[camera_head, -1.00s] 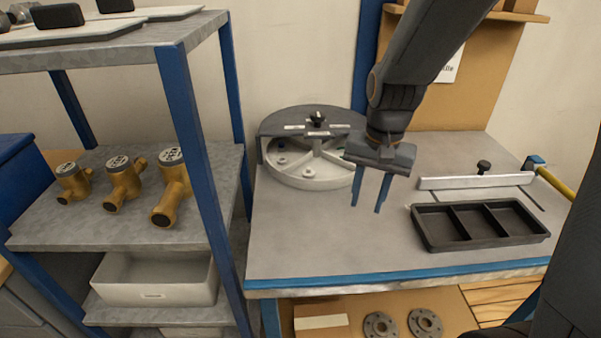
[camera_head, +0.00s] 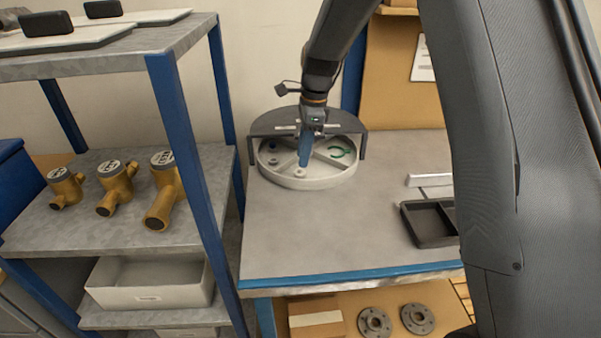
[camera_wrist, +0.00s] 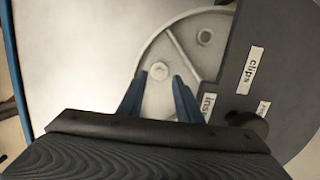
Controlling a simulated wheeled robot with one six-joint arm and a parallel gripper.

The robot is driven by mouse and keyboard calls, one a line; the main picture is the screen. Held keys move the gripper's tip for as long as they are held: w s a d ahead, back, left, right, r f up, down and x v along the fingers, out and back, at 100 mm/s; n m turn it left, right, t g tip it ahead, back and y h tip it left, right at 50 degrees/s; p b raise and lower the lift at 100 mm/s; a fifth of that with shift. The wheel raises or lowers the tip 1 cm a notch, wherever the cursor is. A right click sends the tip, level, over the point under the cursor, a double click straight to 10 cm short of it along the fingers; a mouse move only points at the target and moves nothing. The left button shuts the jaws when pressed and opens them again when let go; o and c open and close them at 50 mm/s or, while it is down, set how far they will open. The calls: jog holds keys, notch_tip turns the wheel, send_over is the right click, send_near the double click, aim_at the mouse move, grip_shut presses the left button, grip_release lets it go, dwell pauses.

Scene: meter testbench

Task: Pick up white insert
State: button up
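The white insert (camera_head: 299,173) is a small pale round piece in a front compartment of the round divided tray (camera_head: 322,183) on the bench. In the wrist view the insert (camera_wrist: 159,70) lies between the tips of my two blue fingers, as seen from above. My gripper (camera_head: 303,164) points down over that compartment. The wrist view shows its fingers (camera_wrist: 160,77) spread apart with nothing held. I cannot tell how high the tips are above the insert.
A dark half cover (camera_head: 262,122) with a knob and labels spans the tray's back. A green clip (camera_head: 342,153) and a grey ring (camera_head: 273,161) lie in other compartments. A black bin (camera_head: 430,228) stands right. The bench front is clear.

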aim_at(300, 172)
jog(key=f, duration=0.1)
jog(key=f+p, duration=0.1)
jog(key=f, duration=0.2)
jog(key=shift+s+a+f, duration=0.1)
jog(key=shift+a+f, duration=0.05)
jog(key=shift+a, duration=0.2)
jog(key=c, duration=0.7)
